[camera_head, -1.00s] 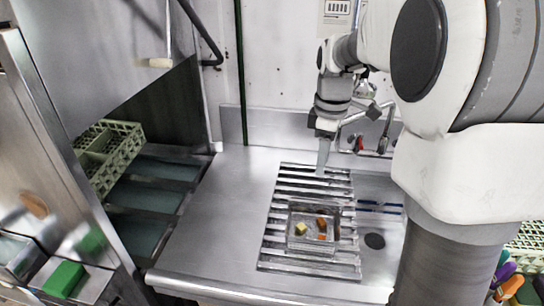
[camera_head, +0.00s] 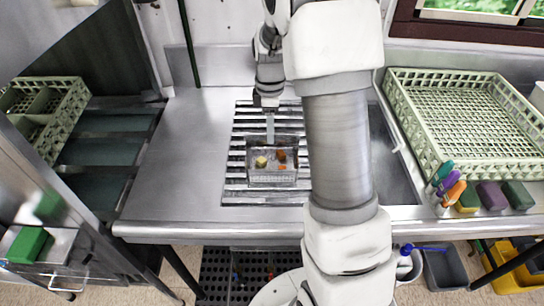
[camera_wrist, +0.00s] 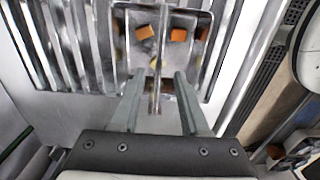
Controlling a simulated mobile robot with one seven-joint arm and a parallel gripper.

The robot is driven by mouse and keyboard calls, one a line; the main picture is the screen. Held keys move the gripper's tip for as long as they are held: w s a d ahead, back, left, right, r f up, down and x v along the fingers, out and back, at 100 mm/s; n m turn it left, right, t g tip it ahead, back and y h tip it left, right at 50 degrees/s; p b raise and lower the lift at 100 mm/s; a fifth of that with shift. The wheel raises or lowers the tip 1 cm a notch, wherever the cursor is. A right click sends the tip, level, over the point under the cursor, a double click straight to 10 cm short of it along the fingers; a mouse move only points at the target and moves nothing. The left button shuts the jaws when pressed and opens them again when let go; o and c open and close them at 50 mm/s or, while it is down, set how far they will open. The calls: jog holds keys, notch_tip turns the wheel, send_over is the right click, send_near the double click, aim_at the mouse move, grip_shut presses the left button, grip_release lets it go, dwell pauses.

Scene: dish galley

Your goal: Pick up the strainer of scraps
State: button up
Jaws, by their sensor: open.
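The strainer (camera_head: 272,178) is a small rectangular metal basket on the slatted drain grate (camera_head: 235,190). It holds orange and yellow scraps (camera_head: 261,161). My gripper (camera_head: 270,138) points down at the strainer's far side. In the wrist view, my open gripper (camera_wrist: 158,82) has its two fingers apart, with a thin metal strip running between them over the strainer (camera_wrist: 118,42). I cannot tell whether the fingers touch the strip. The fingers and strip hide part of the scraps.
Another rack (camera_head: 45,110) is at the left. The steel counter (camera_head: 180,170) left of the grate is clear.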

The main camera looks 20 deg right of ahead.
jog(key=shift+d+f, duration=0.15)
jog(key=shift+f, duration=1.35)
jog(key=shift+d+f, duration=0.15)
jog(key=shift+f, duration=1.35)
grip_shut()
